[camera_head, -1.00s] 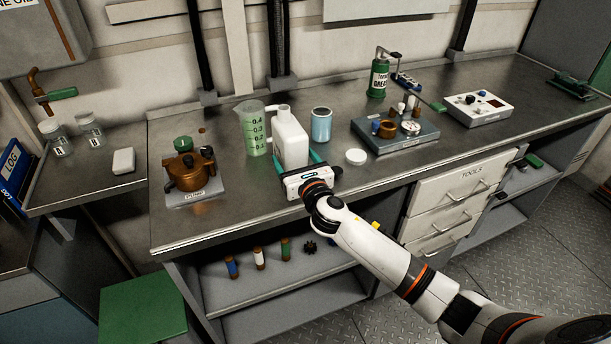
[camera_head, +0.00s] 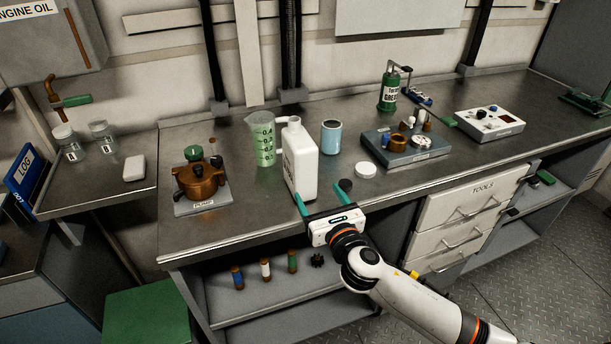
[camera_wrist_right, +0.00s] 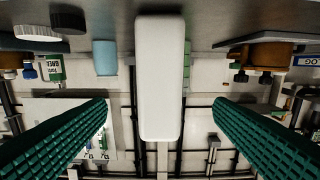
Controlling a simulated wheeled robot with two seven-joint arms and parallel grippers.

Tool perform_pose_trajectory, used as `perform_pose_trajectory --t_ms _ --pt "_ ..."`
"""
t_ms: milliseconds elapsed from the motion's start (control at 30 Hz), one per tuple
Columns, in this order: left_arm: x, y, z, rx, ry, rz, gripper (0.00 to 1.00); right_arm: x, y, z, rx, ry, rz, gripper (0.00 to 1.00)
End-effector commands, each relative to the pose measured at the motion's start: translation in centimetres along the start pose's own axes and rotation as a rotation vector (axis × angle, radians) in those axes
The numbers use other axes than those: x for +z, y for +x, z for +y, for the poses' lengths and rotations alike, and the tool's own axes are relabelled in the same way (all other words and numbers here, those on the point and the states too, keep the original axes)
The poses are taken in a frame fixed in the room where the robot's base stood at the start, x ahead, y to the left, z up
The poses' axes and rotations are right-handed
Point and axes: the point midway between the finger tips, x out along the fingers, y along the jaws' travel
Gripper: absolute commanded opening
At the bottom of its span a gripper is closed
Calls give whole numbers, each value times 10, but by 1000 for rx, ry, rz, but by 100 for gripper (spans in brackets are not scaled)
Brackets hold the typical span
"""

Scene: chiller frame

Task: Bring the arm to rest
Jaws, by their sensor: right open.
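My right gripper (camera_head: 323,201) is open and empty at the front edge of the bench, its two teal fingers spread apart. The white bottle (camera_head: 303,165) stands upright on the bench just beyond the fingertips. In the wrist view the bottle (camera_wrist_right: 160,80) appears between the teal fingers (camera_wrist_right: 163,110), with clear space on both sides. My right arm comes in from the lower right. My left gripper is not in view.
On the bench (camera_head: 240,215) stand a green measuring jug (camera_head: 265,145), a blue cup (camera_head: 331,138), a white lid (camera_head: 366,169), a copper pump (camera_head: 200,180) and a grey-blue fixture (camera_head: 410,157). The TOOLS drawers (camera_head: 465,210) are right of my arm. Floor (camera_head: 550,240) is free there.

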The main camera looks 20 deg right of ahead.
Motion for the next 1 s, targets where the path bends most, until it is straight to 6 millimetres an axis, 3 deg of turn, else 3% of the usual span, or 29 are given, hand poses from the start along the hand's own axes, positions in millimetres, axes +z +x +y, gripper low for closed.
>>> perform_pose_trajectory --t_ms 200,267,367,600,700,1000 --pt "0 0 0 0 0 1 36 5 -5 0 19 83 -22 76" --pt "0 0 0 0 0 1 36 12 -13 2 51 203 -52 76" --pt "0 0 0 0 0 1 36 32 -36 7 155 532 -132 76" --pt "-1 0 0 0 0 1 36 97 -129 15 637 1499 -310 76" --pt "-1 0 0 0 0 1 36 116 -170 13 876 1809 -328 76" --pt "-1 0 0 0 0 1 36 140 -259 -1 1449 2294 -251 76"
